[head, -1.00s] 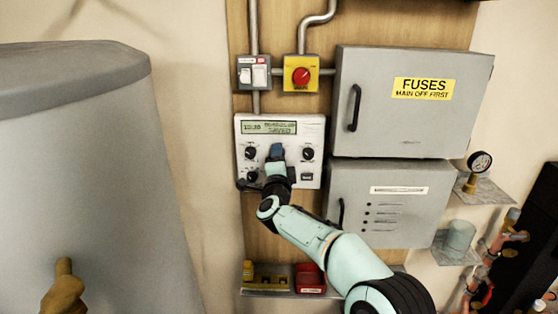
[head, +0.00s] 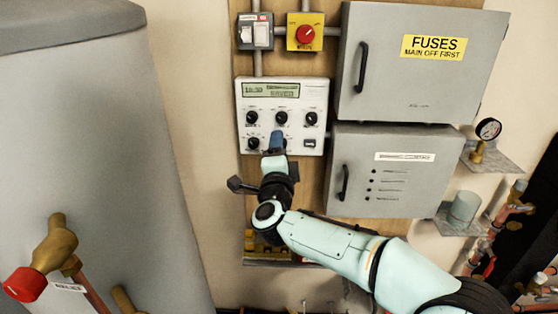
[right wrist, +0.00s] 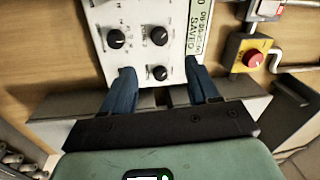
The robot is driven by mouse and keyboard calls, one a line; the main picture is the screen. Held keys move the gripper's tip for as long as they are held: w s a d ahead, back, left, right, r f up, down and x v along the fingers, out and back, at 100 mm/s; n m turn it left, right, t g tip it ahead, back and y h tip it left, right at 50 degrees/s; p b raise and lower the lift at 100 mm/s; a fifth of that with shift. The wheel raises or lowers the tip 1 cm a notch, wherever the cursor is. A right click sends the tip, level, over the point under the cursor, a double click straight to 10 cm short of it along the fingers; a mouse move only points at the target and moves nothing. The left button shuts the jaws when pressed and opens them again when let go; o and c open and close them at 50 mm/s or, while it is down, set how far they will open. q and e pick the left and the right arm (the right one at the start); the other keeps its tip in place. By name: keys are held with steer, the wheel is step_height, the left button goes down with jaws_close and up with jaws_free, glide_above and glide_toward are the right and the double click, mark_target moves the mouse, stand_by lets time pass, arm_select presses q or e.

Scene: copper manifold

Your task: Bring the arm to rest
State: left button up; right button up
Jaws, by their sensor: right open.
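My right arm reaches in from the lower right of the head view. Its gripper (head: 277,143) is in front of the lower edge of a white control panel (head: 317,98). In the right wrist view the two blue fingers of the gripper (right wrist: 161,87) stand apart with nothing between them. Beyond them are the panel (right wrist: 132,22), its black knobs and its display (right wrist: 197,32) reading "SAVED". I cannot tell the exact gap between fingertips and panel. My left gripper is not in view.
Grey fuse boxes (head: 385,95) with handles are right of the panel. A red rotary switch on a yellow box (head: 305,34) is above. A large grey tank (head: 90,130) with a red-capped brass valve (head: 50,258) stands left. A shelf (head: 268,262) is below.

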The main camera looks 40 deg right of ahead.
steer(key=shift+v, duration=0.8)
